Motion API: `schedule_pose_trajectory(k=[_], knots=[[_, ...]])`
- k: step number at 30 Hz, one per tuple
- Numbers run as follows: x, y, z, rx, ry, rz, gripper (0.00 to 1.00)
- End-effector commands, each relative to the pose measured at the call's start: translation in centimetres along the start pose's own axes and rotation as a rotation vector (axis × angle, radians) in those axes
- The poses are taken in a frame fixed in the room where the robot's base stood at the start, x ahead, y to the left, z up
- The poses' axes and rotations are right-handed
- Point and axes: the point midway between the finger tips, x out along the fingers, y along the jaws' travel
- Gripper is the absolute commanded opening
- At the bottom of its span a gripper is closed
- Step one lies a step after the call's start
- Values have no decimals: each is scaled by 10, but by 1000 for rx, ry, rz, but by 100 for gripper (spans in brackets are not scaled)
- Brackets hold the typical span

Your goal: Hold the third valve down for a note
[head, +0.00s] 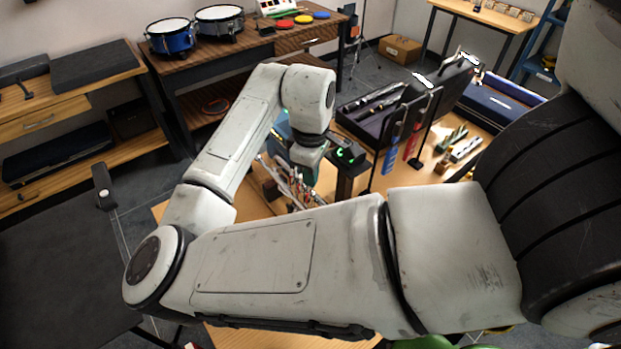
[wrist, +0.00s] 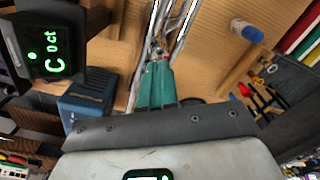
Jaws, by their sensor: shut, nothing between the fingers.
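A silver valved instrument (wrist: 176,22) shows as bright tubing at the top middle of the wrist view. In the head view, part of it with red bits (head: 297,187) shows behind my arm. My gripper (wrist: 163,66) has teal fingers that are together with nothing between them. The fingertips are at the near end of the tubing, by a small red part. I cannot tell whether they touch it. The fingers hide most of the valves, so I cannot tell which valve is under them or whether it is down. In the head view my arm hides the fingertips.
A black display box (wrist: 45,45) with green characters stands left of the fingers; it also shows in the head view (head: 347,153). A blue box (wrist: 88,101) and a small blue-and-white bottle (wrist: 246,30) are nearby. Open instrument cases (head: 375,105) stand farther back on the bench.

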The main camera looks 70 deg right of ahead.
Motion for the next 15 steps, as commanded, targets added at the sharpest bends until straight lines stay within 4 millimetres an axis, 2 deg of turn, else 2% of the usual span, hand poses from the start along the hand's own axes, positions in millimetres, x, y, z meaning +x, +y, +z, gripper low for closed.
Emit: schedule_pose_trajectory(k=[1, 15], knots=[[-10, 0, 0, -1, -1, 0, 0], [-48, 0, 0, -1, 0, 0, 0]])
